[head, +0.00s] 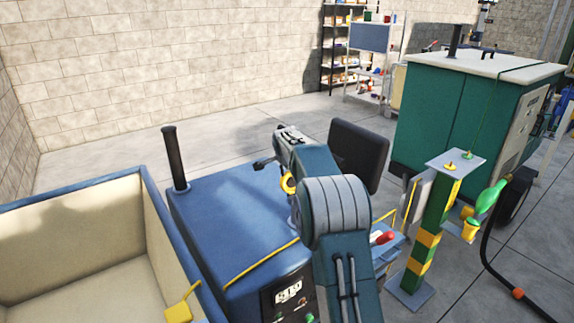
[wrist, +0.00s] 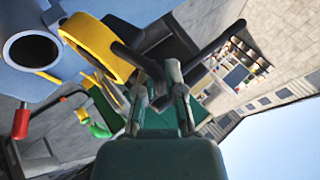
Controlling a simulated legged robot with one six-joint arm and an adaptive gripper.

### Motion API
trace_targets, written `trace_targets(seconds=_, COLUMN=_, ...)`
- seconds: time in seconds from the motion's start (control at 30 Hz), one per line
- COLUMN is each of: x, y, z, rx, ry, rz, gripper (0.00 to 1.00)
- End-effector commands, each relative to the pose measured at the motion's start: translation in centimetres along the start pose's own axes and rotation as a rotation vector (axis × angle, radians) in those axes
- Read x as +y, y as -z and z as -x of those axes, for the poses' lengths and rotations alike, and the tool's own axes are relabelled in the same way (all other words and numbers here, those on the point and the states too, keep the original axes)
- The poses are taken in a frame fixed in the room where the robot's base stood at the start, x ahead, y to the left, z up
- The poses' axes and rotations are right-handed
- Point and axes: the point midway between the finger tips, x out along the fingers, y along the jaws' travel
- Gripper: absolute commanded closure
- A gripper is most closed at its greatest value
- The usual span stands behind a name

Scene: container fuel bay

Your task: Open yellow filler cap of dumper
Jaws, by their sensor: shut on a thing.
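The yellow filler cap (wrist: 88,47) is seen close up and tilted in the wrist view. It stands apart from the grey filler neck (wrist: 34,50), whose dark round mouth is uncovered. In the head view the cap (head: 288,184) shows as a small yellow ring above the blue hood of the dumper (head: 225,215). My gripper (wrist: 158,78) is shut at a black part beside the cap; the exact contact is partly hidden. In the head view my gripper (head: 274,170) is over the hood, and my arm covers part of the dumper.
A black exhaust pipe (head: 175,158) rises from the hood at the left. The black seat (head: 358,153) is right behind my wrist. A yellow and green post (head: 425,240) with a green nozzle (head: 490,196) stands right, before a green generator (head: 465,115).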

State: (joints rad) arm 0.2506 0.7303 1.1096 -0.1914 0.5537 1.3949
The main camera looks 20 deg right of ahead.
Motion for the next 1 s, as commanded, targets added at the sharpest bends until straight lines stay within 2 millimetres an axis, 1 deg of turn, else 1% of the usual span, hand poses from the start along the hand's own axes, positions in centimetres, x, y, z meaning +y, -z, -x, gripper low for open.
trace_targets(seconds=0.37, x=-0.2, y=0.1, z=0.1, rx=0.002, ry=0.001, rz=0.002, gripper=1.0)
trace_targets(seconds=0.4, x=-0.2, y=0.1, z=0.1, rx=0.002, ry=0.001, rz=0.002, gripper=0.83)
trace_targets(seconds=0.47, x=-0.2, y=0.1, z=0.1, rx=0.002, ry=0.001, rz=0.002, gripper=0.57)
trace_targets(seconds=0.5, x=-0.2, y=0.1, z=0.1, rx=0.002, ry=0.0, rz=0.002, gripper=0.52)
trace_targets(seconds=0.83, x=0.0, y=0.0, z=0.1, rx=0.001, ry=-0.003, rz=0.001, gripper=0.52)
trace_targets(seconds=0.93, x=-0.1, y=0.0, z=0.9, rx=0.0, ry=-0.003, rz=0.001, gripper=0.52)
trace_targets(seconds=1.0, x=-0.1, y=0.0, z=1.9, rx=0.001, ry=-0.001, rz=0.001, gripper=0.52)
